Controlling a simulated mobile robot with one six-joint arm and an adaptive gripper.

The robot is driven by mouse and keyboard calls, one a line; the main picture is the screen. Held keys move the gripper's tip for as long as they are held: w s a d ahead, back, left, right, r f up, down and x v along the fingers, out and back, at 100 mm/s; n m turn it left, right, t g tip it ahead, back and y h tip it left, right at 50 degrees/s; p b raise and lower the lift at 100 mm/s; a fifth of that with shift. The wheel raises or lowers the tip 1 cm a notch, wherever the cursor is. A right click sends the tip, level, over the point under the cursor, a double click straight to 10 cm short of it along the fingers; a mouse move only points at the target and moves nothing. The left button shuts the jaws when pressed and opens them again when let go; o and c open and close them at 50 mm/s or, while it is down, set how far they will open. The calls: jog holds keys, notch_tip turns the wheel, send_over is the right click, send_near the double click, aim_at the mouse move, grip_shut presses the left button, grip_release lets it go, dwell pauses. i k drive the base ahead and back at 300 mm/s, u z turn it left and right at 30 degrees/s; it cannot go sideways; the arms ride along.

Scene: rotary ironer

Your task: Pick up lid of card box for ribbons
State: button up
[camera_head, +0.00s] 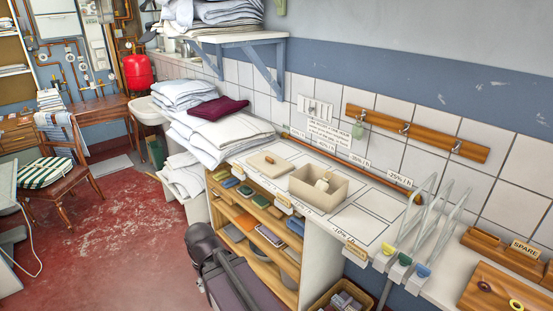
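A flat beige lid (262,165) with a small dark spot near its middle lies on the white counter top, within outlined areas. An open beige box (318,190) stands just to its right, apart from or very close to it; the gap is hard to tell. A small pale object (322,184) is inside the box. My gripper is not seen; only dark parts of what look like my arm show at the bottom, in front of the shelves and below the counter.
Folded white linen with a dark red cloth (218,108) is stacked left of the counter. Shelves (250,222) with coloured items lie below. Upright grey prongs (425,215) stand at the right end. The outlined counter right of the box is clear, as is the red floor.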

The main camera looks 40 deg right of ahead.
aim_at(271, 165)
jog(key=z, duration=0.55)
jog(key=i, duration=0.6)
jog(key=z, duration=0.4)
